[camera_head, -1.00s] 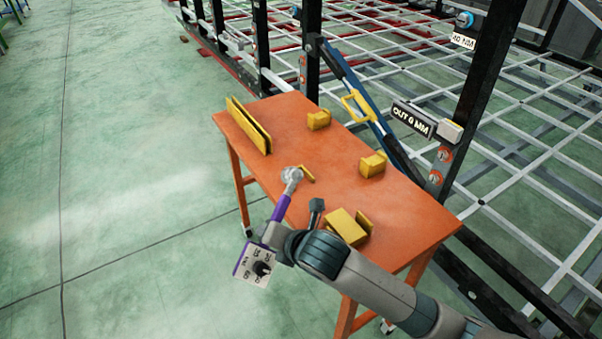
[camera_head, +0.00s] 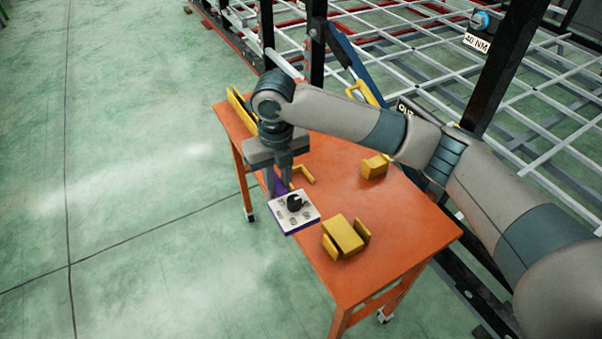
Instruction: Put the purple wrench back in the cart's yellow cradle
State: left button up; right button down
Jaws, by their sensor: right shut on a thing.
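My right gripper (camera_head: 280,182) points down over the left edge of the orange cart (camera_head: 400,222) and is shut on the purple wrench (camera_head: 278,187). Only a short purple part of the wrench shows, along with its white dial plate (camera_head: 294,212) with a black knob, tilted towards me. The rest of the wrench is hidden by the gripper. Yellow cradle pieces stand on the cart: a block (camera_head: 343,234) at the near end, a smaller block (camera_head: 375,166) at the far side and an angled piece (camera_head: 305,172) just right of the fingers. I cannot tell whether the wrench touches them.
A long yellow holder (camera_head: 238,108) stands at the cart's far left, partly behind my arm. A black-post frame with a white grid (camera_head: 520,90) and a blue bar (camera_head: 345,50) lies beyond the cart. Green floor on the left is clear.

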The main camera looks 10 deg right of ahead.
jog(key=shift+d+r, duration=0.4)
jog(key=shift+r, duration=0.4)
jog(key=d+f+p, duration=0.4)
jog(key=d+f, duration=0.3)
jog(key=d, duration=0.4)
jog(key=shift+s+d, duration=0.25)
jog(key=shift+d, duration=0.05)
